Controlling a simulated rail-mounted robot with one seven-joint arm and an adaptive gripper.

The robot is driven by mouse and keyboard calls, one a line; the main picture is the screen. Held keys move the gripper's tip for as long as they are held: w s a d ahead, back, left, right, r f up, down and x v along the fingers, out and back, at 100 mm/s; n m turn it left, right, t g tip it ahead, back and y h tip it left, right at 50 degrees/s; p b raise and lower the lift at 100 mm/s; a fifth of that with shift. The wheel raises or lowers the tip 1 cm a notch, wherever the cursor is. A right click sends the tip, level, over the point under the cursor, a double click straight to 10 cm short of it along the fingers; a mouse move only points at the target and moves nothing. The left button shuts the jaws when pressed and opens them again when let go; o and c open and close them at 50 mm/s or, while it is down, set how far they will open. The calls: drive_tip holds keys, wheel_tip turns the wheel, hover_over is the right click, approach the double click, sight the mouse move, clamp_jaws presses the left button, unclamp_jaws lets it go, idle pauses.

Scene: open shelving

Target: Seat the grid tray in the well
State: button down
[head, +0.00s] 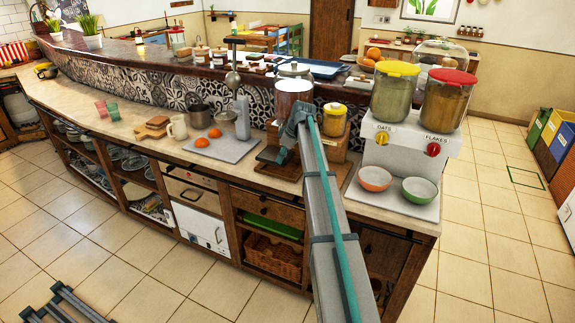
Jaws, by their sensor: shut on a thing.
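My gripper (283,146) is at the far end of my arm, over the counter in front of the drink dispenser. It is small in the head view, and my own wrist partly covers it. It is shut on a dark flat piece (271,155), which looks like the grid tray. The tray appears just above a dark brown base (277,170) on the counter. I cannot tell whether they touch. The well itself cannot be made out; my arm hides part of this area.
A glass dispenser (293,98) and a yellow-lidded jar (334,119) stand close behind my gripper. To the right is a white cereal stand (405,148) with two bowls in front. A grey mat (221,146) with oranges lies to the left. The counter's front edge is near.

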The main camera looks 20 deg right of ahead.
sight(287, 160)
drive_tip(key=d+f, duration=0.1)
drive_tip(key=w+d+f, duration=0.1)
drive_tip(key=f, duration=0.1)
drive_tip(key=shift+d+p, duration=0.25)
drive_tip(key=shift+p, duration=0.15)
drive_tip(key=shift+d+f+p, duration=0.15)
drive_tip(key=shift+f+p, duration=0.25)
drive_tip(key=shift+f, duration=1.45)
drive_tip(key=shift+f, duration=0.15)
drive_tip(key=c, duration=1.1)
unclamp_jaws()
drive_tip(key=shift+c, duration=0.2)
drive_tip(key=shift+r, duration=0.2)
drive_tip(key=b+v, duration=0.2)
drive_tip(key=v, duration=1)
drive_tip(key=shift+b, duration=0.35)
drive_tip(key=shift+w, duration=0.1)
